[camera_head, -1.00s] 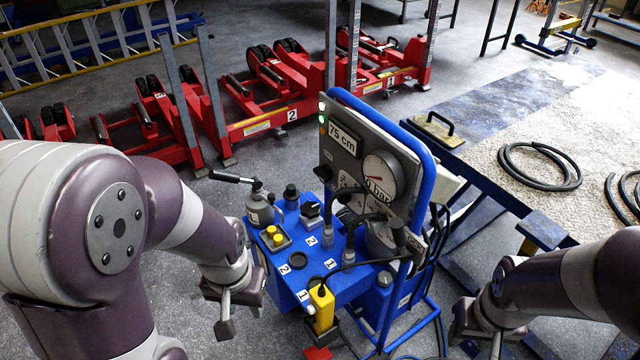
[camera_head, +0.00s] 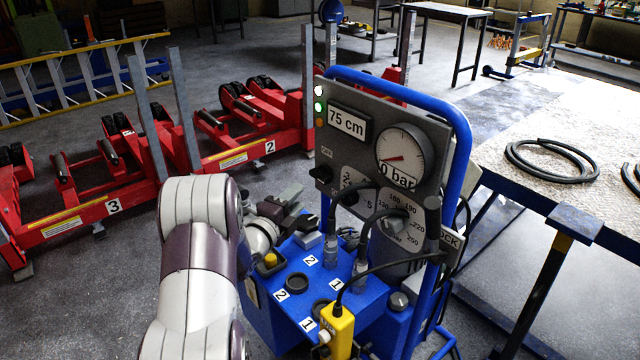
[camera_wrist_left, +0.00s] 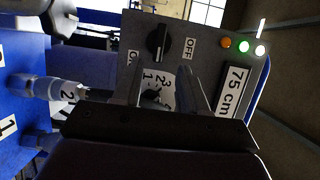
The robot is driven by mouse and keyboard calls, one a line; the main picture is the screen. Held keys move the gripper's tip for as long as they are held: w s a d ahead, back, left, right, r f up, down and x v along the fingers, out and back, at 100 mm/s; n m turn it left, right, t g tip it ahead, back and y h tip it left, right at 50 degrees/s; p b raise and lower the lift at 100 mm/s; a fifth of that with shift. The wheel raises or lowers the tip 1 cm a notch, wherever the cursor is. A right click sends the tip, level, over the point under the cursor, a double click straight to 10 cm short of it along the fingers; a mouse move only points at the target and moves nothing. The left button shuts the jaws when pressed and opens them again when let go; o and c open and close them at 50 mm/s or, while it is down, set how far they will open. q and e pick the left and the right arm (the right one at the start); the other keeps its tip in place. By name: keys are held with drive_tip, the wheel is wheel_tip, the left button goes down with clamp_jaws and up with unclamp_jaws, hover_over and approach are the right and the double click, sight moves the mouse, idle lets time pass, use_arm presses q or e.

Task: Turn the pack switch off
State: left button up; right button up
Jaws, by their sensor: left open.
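The pack switch is a black rotary knob (camera_head: 321,173) on the lower left of the grey panel. In the left wrist view the knob (camera_wrist_left: 157,42) sits beyond my fingers, between a partly hidden label and an OFF label (camera_wrist_left: 189,45). I cannot tell which label it points to. My left gripper (camera_head: 300,205) is in front of the panel, above the blue top of the unit. Its fingers (camera_wrist_left: 160,92) are apart and empty, not touching the switch. A numbered selector (camera_wrist_left: 151,95) shows between them, partly hidden. My right gripper is out of view.
The panel carries a 75 cm display (camera_head: 346,121), a gauge (camera_head: 405,150) and white, green and orange lamps (camera_head: 318,106). Cables rise in front of it. A yellow pendant (camera_head: 338,330) hangs at the front. A blue tube frame (camera_head: 462,150) edges the right side.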

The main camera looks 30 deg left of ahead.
sight(317, 178)
use_arm(q)
drive_tip(key=w, duration=0.9)
drive_tip(key=shift+w+b, duration=0.15)
drive_tip(key=shift+b, duration=0.2)
clamp_jaws()
